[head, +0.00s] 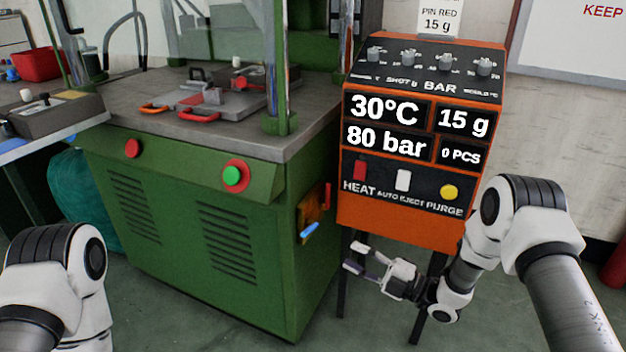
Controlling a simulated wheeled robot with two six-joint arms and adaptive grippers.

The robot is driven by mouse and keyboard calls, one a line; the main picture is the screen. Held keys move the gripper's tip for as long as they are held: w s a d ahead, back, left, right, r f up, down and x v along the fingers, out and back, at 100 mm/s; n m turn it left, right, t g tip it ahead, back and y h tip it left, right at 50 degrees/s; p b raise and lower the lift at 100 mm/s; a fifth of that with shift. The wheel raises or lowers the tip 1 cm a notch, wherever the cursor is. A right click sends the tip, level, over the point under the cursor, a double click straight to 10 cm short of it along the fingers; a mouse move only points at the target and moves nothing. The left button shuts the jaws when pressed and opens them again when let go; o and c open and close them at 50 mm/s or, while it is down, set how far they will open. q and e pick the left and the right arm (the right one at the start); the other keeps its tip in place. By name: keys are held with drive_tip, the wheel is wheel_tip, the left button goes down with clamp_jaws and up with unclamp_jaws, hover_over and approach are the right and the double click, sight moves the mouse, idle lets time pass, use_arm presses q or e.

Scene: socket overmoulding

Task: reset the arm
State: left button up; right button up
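My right arm comes in from the lower right and bends down. Its gripper (356,257) hangs low in front of the legs of the orange control box, pointing left. Its two fingers look apart, with nothing between them. My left arm shows only as a white and black joint at the lower left; its gripper is out of view.
The green press (190,215) stands at the centre left, with red-handled tooling (205,98) on its grey top. The orange control box (400,213) stands right of it, reading 30°C, 80 bar, 15 g and 0 PCS. A blue-handled lever (311,229) sticks out of the press's side.

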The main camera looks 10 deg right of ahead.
drive_tip(key=s+a+f+m+h, duration=0.5)
drive_tip(key=s+f+m, duration=0.15)
drive_tip(key=f, duration=0.35)
drive_tip(key=s+d+f+m+g+h, duration=0.35)
drive_tip(key=s+f+m+h, duration=0.3)
drive_tip(key=s+f, duration=0.3)
drive_tip(key=s+d+f+m+g+h, duration=0.1)
drive_tip(key=s+d+m+g+h, duration=0.2)
drive_tip(key=s, duration=0.4)
drive_tip(key=s+d+f+m+g, duration=0.1)
drive_tip(key=s+d+m+g, duration=0.15)
drive_tip(key=s+m, duration=0.3)
drive_tip(key=s+d+f+m+g+h, duration=0.1)
drive_tip(key=s+d+m+g+h, duration=0.2)
drive_tip(key=s, duration=0.5)
wheel_tip(320, 180, up, 33)
drive_tip(key=a+y+p, duration=0.1)
drive_tip(key=p, duration=3.1)
drive_tip(key=shift+w+f+m, duration=0.2)
drive_tip(key=shift+w+m, duration=0.15)
drive_tip(key=shift+w, duration=0.05)
